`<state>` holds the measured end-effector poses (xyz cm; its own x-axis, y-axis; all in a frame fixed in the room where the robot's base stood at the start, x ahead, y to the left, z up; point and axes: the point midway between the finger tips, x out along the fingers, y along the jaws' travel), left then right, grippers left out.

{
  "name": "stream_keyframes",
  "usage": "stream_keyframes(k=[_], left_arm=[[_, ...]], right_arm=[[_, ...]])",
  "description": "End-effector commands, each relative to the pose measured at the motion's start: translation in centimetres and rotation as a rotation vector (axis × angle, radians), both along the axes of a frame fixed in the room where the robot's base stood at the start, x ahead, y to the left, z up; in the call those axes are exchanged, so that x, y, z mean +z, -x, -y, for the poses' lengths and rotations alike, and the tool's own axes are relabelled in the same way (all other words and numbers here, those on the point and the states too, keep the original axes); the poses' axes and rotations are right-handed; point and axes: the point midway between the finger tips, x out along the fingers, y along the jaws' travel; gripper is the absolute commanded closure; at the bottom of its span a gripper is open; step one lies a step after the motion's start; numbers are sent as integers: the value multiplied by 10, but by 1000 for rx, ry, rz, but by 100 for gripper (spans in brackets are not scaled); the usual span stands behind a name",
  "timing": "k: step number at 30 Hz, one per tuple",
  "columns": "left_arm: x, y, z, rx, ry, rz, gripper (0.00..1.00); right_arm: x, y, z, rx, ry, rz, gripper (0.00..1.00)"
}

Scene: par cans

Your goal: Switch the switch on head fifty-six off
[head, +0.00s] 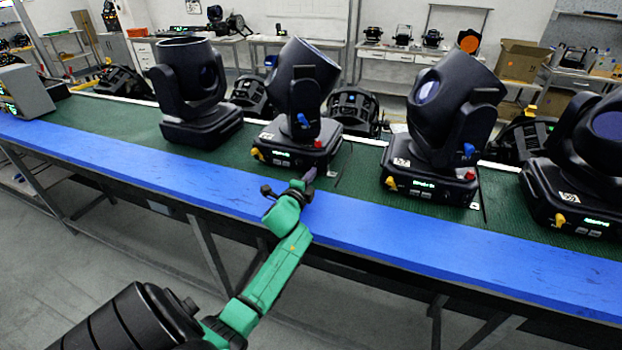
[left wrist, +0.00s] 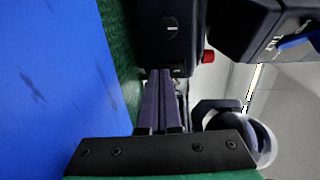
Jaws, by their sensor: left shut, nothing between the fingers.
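Several black moving-head lights stand in a row on the green belt. My left gripper (head: 308,175) is shut and empty, just in front of the base of the second head from the left (head: 301,95). That base has a small lit display (head: 281,153), a yellow plug, a blue connector and a red part (head: 318,143). In the left wrist view the shut fingers (left wrist: 161,75) point at the dark base (left wrist: 165,35), which carries a small white mark; whether they touch it is unclear. The red part (left wrist: 208,57) shows beside it. The displays are too small to read, and I cannot tell which is head fifty-six or its switch's position.
Other heads stand at left (head: 194,90), right (head: 446,120) and far right (head: 580,165). The blue table edge (head: 150,165) runs along the front and is clear. More lights stand behind the belt. A grey box (head: 28,92) sits at the left end.

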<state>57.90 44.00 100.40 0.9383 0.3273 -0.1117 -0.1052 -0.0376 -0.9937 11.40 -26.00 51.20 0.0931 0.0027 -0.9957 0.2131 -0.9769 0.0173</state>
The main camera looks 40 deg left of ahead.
Motion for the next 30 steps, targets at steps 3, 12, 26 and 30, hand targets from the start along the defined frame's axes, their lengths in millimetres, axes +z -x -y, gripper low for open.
stream_keyframes(k=[3, 12, 26, 30], left_arm=[[-2, -2, -1, 1, -8, 22, 100], [-2, 9, 3, 0, -10, 19, 100], [5, 110, 38, 1, -7, 18, 100], [7, 130, 45, 1, -6, 19, 100]], right_arm=[[-13, 1, 0, 0, -1, -1, 50], [-12, 1, 0, 0, -1, -1, 50], [-26, 1, -1, 0, -1, -1, 50], [-30, 1, -1, 0, -1, -1, 50]])
